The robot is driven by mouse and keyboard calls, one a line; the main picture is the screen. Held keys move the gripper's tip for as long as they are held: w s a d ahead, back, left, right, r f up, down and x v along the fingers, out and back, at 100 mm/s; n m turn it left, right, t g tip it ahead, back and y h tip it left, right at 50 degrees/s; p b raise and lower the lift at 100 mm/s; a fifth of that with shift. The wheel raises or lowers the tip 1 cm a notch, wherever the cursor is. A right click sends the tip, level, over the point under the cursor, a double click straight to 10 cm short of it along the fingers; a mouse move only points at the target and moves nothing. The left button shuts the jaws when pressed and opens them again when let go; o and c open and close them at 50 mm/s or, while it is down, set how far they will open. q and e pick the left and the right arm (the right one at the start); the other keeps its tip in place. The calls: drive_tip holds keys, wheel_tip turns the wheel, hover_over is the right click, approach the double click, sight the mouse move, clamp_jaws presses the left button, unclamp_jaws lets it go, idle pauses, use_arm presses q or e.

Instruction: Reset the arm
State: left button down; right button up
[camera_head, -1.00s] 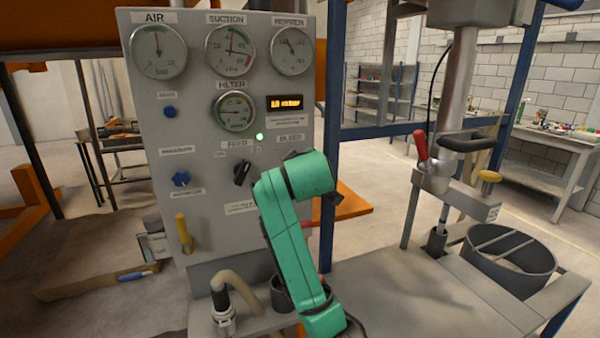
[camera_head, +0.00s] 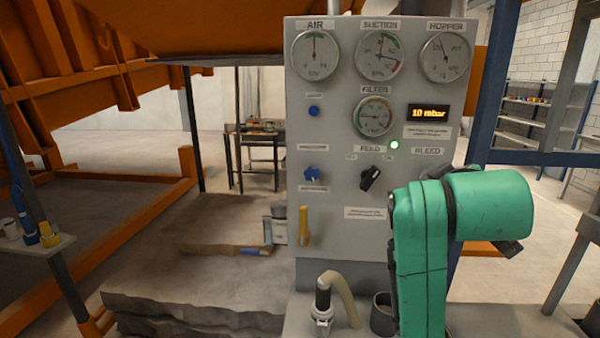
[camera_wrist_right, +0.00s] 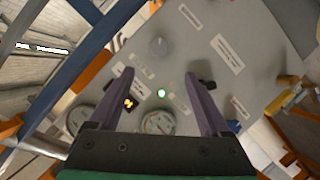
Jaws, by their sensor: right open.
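My right arm, green, stands bent in front of the right side of the grey gauge panel (camera_head: 335,160) in the head view. Its gripper cannot be made out there. In the right wrist view my right gripper (camera_wrist_right: 158,88) is open, with two purple-grey fingers spread and nothing between them. The panel face (camera_wrist_right: 190,70) lies beyond the fingers, turned in the picture. A lit green lamp (camera_wrist_right: 161,93) shows between the fingers, and a black knob (camera_wrist_right: 208,85) is near the right fingertip. My left gripper is not in view.
The panel carries several gauges, a black feed knob (camera_head: 370,178), a blue knob (camera_head: 311,173) and a display (camera_head: 428,113) reading 10 mbar. A hose nozzle (camera_head: 322,305) and a dark cup (camera_head: 383,315) stand below it. A sand bed (camera_head: 190,290) lies left, under orange framing.

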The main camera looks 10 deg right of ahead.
drive_tip(key=w+a+f+n+g+y, duration=0.2)
drive_tip(key=a+f+y, duration=0.1)
drive_tip(key=f, duration=1.2)
drive_tip(key=s+a+f+m+g+y, duration=0.1)
drive_tip(key=s+a+f+g+y, duration=0.15)
drive_tip(key=s+f, duration=0.55)
drive_tip(key=s+a+f+g+y, duration=0.15)
drive_tip(key=s+a+f, duration=0.25)
drive_tip(key=f, duration=0.8)
drive_tip(key=s+a+f+m+g+y, duration=0.1)
drive_tip(key=s+a+f+g, duration=0.2)
drive_tip(key=s+f, duration=0.5)
drive_tip(key=s+f+x, duration=0.1)
drive_tip(key=s+x, duration=0.2)
drive_tip(key=x, duration=1.6)
drive_tip(key=s+d+f+g, duration=0.2)
drive_tip(key=s+f, duration=1.7)
drive_tip(key=shift+d+n, duration=0.35)
drive_tip(key=shift+n, duration=0.05)
